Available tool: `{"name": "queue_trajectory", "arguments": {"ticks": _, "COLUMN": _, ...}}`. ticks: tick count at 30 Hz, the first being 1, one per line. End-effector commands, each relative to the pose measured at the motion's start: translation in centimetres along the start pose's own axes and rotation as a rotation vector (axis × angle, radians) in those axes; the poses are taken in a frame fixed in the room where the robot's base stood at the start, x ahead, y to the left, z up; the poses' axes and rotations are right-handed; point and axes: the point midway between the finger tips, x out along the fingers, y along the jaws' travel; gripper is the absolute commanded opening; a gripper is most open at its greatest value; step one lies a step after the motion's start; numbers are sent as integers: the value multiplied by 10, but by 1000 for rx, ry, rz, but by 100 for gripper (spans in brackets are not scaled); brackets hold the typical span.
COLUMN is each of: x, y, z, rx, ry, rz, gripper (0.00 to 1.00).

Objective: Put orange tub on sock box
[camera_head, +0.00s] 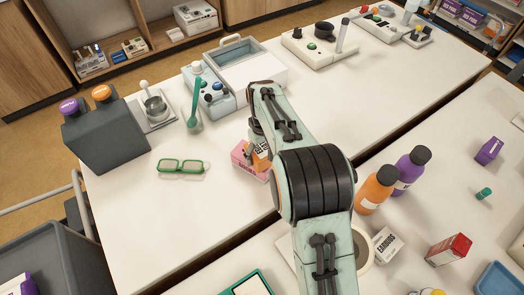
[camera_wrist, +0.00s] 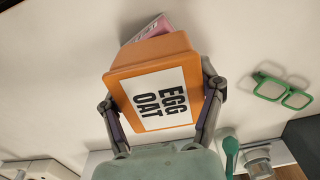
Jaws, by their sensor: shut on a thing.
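The orange tub (camera_wrist: 122,88), with a white label reading "EGG OAT", is between the two fingers of my gripper (camera_wrist: 158,85) in the wrist view. My gripper is shut on it. In the head view the tub (camera_head: 262,161) shows only partly, behind my arm. A pink box (camera_head: 242,159), likely the sock box, lies on the white table right at the tub. It also shows in the wrist view as a pink corner (camera_wrist: 150,27) beyond the tub, mostly hidden by it. I cannot tell whether the tub touches the box or is just above it.
Green glasses (camera_head: 183,166) lie left of the box. A dark grey container (camera_head: 105,140) stands at the left edge. Orange (camera_head: 375,190) and purple (camera_head: 411,168) bottles stand right of my arm. Bare table lies around the glasses.

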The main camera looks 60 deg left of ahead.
Motion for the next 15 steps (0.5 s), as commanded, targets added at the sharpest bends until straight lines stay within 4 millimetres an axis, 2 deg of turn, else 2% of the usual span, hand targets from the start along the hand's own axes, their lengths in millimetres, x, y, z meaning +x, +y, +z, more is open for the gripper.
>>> {"name": "queue_trajectory", "arguments": {"ticks": 4, "x": 2, "y": 0, "z": 0, "rx": 0, "ry": 0, "rz": 0, "gripper": 27}}
{"name": "queue_trajectory", "arguments": {"ticks": 5, "x": 3, "y": 0, "z": 0, "rx": 0, "ry": 0, "rz": 0, "gripper": 70}}
{"name": "queue_trajectory", "arguments": {"ticks": 7, "x": 3, "y": 0, "z": 0, "rx": 0, "ry": 0, "rz": 0, "gripper": 92}}
{"name": "queue_trajectory", "arguments": {"ticks": 15, "x": 2, "y": 0, "z": 0, "rx": 0, "ry": 0, "rz": 0, "gripper": 94}}
